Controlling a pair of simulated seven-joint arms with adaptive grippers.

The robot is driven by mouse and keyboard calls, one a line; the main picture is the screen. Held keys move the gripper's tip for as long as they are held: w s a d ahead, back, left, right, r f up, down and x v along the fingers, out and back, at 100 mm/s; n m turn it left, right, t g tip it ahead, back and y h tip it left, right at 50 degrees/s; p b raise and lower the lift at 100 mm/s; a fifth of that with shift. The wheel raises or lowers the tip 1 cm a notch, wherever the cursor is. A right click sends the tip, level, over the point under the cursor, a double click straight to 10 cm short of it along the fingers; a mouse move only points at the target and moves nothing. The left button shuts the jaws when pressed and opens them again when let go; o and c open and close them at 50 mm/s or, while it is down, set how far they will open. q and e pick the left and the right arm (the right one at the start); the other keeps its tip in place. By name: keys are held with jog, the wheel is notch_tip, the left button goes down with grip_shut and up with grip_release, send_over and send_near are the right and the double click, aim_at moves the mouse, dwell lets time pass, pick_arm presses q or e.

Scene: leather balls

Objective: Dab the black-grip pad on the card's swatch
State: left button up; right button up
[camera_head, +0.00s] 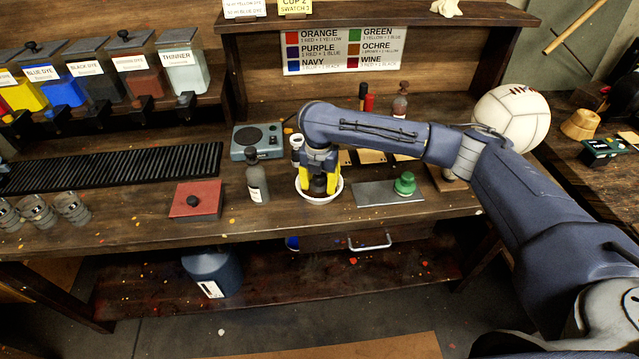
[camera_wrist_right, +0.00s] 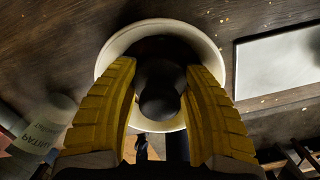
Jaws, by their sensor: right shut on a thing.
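My right gripper (camera_head: 319,182) points down over a white bowl (camera_head: 336,194) on the bench. Its yellow fingers are shut on the black-grip pad (camera_head: 318,186). In the right wrist view the round black grip (camera_wrist_right: 159,88) sits between the fingers (camera_wrist_right: 160,95), with the bowl's rim (camera_wrist_right: 208,42) around it. The pad's lower face is hidden; I cannot tell whether it touches the bowl's inside. Tan cards (camera_head: 372,156) lie behind the bowl, partly covered by my arm; their swatches are not clear. My left gripper is not in view.
A green-grip pad (camera_head: 404,182) stands on a grey plate (camera_head: 378,199) right of the bowl. A dark-capped bottle (camera_head: 257,184) and a red box (camera_head: 196,203) stand left. A grey device (camera_head: 256,139) is behind. A pale ball (camera_head: 513,120) sits at the right.

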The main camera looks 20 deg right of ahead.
dwell(0.4)
jog(key=shift+r, duration=3.3)
jog(key=shift+c, duration=0.2)
jog(key=shift+r, duration=0.1)
jog(key=shift+r, duration=1.9)
jog(key=shift+f, duration=0.1)
